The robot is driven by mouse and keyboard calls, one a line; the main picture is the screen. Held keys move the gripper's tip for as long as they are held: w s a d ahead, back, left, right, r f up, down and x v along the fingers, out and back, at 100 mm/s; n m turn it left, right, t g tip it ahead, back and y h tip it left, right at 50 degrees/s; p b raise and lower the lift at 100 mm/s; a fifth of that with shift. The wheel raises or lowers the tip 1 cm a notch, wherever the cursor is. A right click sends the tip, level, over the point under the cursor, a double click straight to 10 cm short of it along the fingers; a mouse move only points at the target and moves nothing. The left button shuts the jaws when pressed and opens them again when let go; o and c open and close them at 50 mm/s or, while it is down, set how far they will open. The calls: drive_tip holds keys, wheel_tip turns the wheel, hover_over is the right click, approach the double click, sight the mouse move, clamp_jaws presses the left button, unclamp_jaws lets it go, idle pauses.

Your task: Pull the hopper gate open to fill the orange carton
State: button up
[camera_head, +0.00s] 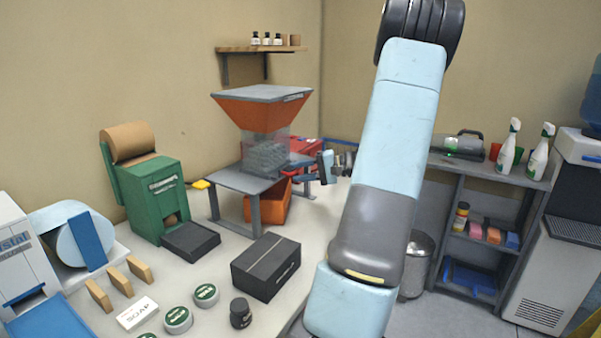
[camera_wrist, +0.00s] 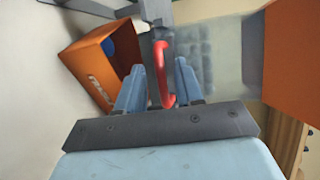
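The hopper has an orange funnel (camera_head: 262,112) above a clear body (camera_head: 262,153) holding grey contents, on a grey stand (camera_head: 240,182). The orange carton (camera_head: 273,204) is under the stand, partly hidden by its legs. In the wrist view the carton (camera_wrist: 88,72) shows at the left, open, with something blue inside. The red gate handle (camera_wrist: 164,72) lies between the light-blue fingers of my gripper (camera_wrist: 159,75). The handle looks close to the right finger; whether both fingers press on it cannot be told. In the head view my gripper (camera_head: 328,167) is at the hopper's right side.
A black box (camera_head: 265,266), several round tins and a soap box (camera_head: 137,313) stand on the table in front. A green machine (camera_head: 150,190) stands left of the hopper. A shelf unit with spray bottles (camera_head: 508,146) is at the right, beyond my arm. A red bin sits behind the hopper.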

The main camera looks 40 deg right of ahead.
drive_tip(key=shift+w, duration=0.1)
clamp_jaws()
idle(0.3)
drive_tip(key=shift+a+f, duration=0.1)
idle(1.1)
